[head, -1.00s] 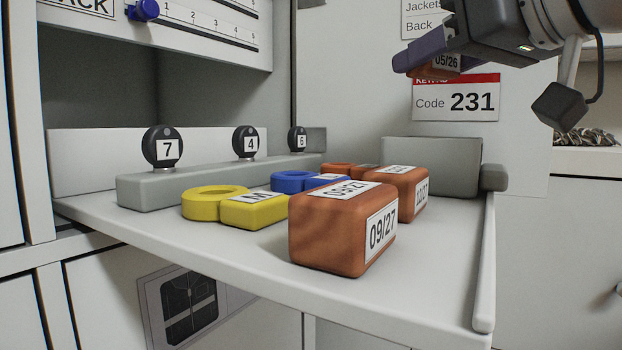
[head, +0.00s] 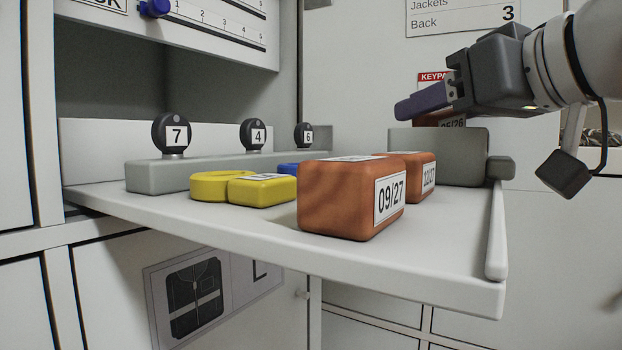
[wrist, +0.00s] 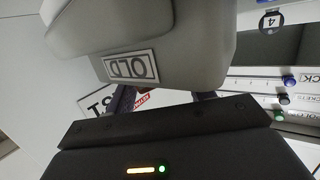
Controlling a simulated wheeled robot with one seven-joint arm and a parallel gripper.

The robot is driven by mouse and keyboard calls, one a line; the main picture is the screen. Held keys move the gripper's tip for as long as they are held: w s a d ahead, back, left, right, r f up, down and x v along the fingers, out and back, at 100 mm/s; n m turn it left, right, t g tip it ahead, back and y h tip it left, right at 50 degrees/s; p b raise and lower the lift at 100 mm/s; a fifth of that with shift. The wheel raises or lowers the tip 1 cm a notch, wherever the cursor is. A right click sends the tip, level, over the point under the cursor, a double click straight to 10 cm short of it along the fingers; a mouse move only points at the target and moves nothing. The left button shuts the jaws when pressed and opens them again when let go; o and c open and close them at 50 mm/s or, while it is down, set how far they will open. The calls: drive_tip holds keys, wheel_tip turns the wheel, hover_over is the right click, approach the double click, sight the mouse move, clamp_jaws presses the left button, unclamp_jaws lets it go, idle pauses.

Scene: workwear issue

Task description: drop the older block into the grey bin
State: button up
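My gripper (head: 428,106) is at the right in the head view, just above the grey bin (head: 455,165). It is shut on a brown block labelled 05/26 (head: 453,123), which shows under the near purple finger. The block is at the bin's rim, and its lower part is hidden behind the bin wall. In the wrist view the bin's wall, marked OLD (wrist: 132,67), covers the fingertips and the block. The fingers stand apart there. Another brown block labelled 09/27 (head: 340,205) sits on the shelf at the front, with a 12/27 block (head: 425,170) behind it.
A yellow piece (head: 262,192) and a partly hidden blue piece (head: 288,169) lie left of the brown blocks. A grey bar (head: 160,178) with round tags 7, 4 and 6 runs along the back. The shelf (head: 420,255) is bare at its front right and has a raised right edge.

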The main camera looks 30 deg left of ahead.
drive_tip(key=o, duration=0.3)
drive_tip(key=v, duration=0.7)
drive_tip(key=shift+s+d, duration=0.25)
drive_tip(key=shift+d, duration=0.05)
